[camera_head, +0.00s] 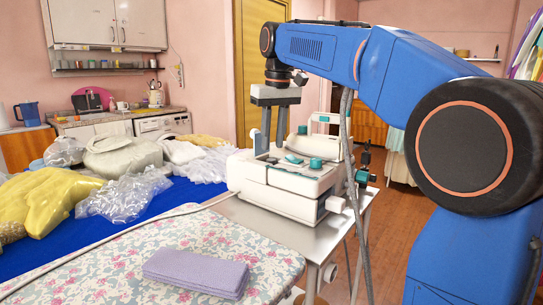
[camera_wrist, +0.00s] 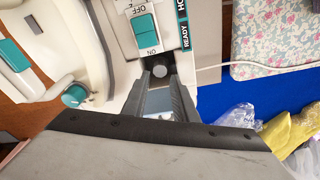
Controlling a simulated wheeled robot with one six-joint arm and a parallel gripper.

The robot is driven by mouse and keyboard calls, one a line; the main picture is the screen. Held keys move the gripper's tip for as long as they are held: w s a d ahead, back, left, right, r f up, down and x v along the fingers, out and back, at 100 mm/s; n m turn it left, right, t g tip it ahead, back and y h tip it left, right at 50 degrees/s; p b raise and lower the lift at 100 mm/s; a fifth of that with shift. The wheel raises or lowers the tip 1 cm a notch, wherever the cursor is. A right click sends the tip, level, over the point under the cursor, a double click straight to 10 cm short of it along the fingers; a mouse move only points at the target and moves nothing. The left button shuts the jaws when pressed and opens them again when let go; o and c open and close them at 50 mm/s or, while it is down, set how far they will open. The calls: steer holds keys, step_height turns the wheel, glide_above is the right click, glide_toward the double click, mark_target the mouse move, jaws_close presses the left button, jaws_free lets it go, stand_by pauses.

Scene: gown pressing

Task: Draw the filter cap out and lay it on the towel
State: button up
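A cream steam station (camera_head: 282,185) with teal controls stands on a metal stand. My gripper (camera_head: 268,150) points down over its left part, with its two fingers apart. In the wrist view my gripper (camera_wrist: 162,78) is open, and a small dark grey round cap (camera_wrist: 162,73) shows between the fingertips, beside the teal ON/OFF switch (camera_wrist: 146,32). It looks like the filter cap, but I cannot tell whether the fingers touch it. In the head view I cannot make the cap out. The folded lavender towel (camera_head: 196,272) lies flat and bare on the floral ironing board.
The floral ironing board (camera_head: 95,278) has free room around the towel. A pale cord (camera_head: 150,225) runs across it to the station. Plastic-wrapped bundles (camera_head: 120,197) and yellow cloth (camera_head: 45,205) cover the blue surface at left.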

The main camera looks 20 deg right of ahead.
mark_target(271, 159)
steer(key=shift+w+a+f, duration=0.1)
steer(key=shift+w+f, duration=0.1)
steer(key=shift+f, duration=1.15)
steer(key=shift+w+f, duration=0.2)
steer(key=shift+f, duration=1.1)
jaws_close()
